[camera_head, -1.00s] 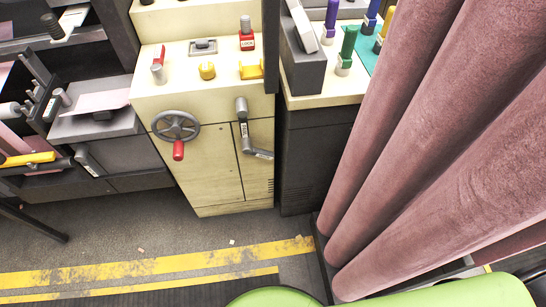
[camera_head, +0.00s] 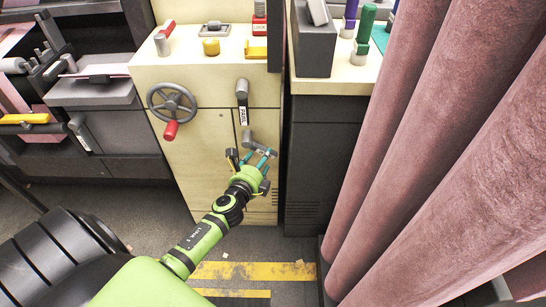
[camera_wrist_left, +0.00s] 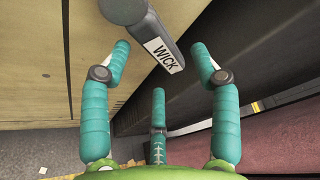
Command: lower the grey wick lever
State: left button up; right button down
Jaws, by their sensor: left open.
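The grey wick lever (camera_head: 250,137) is the lower of two grey levers on the cream cabinet's front. Its bar slants down to the right, and my fingers partly cover its lower end in the head view. In the left wrist view the lever (camera_wrist_left: 147,26) bears a white WICK label, with its lower end between my two upper fingertips. My left gripper (camera_head: 253,159), with teal fingers, is open at this end. A gap shows between the lever and each finger in the wrist view. My right gripper is not in view.
Another labelled grey lever (camera_head: 242,97) hangs just above. A handwheel (camera_head: 172,98) with a red knob is to its left. A dark cabinet (camera_head: 322,155) and tall pink felt rolls (camera_head: 420,140) stand to the right. The floor has yellow stripes (camera_head: 255,271).

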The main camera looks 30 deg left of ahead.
pick_arm(q)
jog(key=x, duration=0.4)
jog(key=shift+d+f+b, duration=0.1)
jog(key=shift+b, duration=0.25)
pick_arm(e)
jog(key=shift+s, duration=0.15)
pick_arm(q)
grip_shut()
